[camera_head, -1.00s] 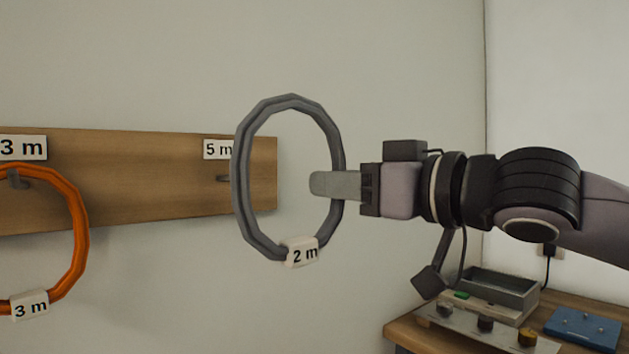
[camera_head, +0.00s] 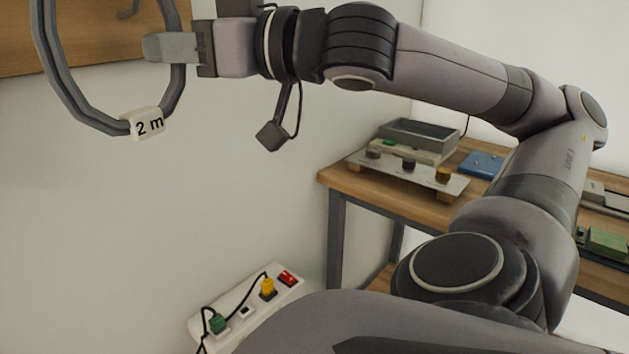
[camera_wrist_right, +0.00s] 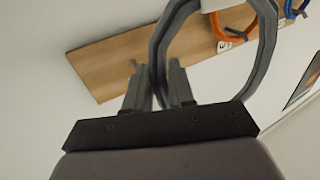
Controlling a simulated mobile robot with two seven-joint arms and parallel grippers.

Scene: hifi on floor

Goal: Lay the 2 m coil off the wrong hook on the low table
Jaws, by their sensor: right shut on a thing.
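The grey coil with a "2 m" tag (camera_head: 149,122) is at the upper left of the head view, its top cut off by the frame edge. My right gripper (camera_head: 172,47) is shut on the right side of this coil and holds it up, hanging upright and clear of the wall. In the right wrist view the coil (camera_wrist_right: 267,50) passes between the two fingers (camera_wrist_right: 155,80). The wooden hook board (camera_head: 90,35) is behind the coil, with a bare hook (camera_head: 130,10) on it. My left gripper is not in view.
A wooden table (camera_head: 335,178) stands at the right, with a grey tray (camera_head: 420,135), a knobbed panel (camera_head: 408,170) and a blue plate (camera_head: 481,163) on it. A power strip (camera_head: 245,310) with plugs is below. An orange coil (camera_wrist_right: 232,50) and a blue coil (camera_wrist_right: 291,10) hang on the board.

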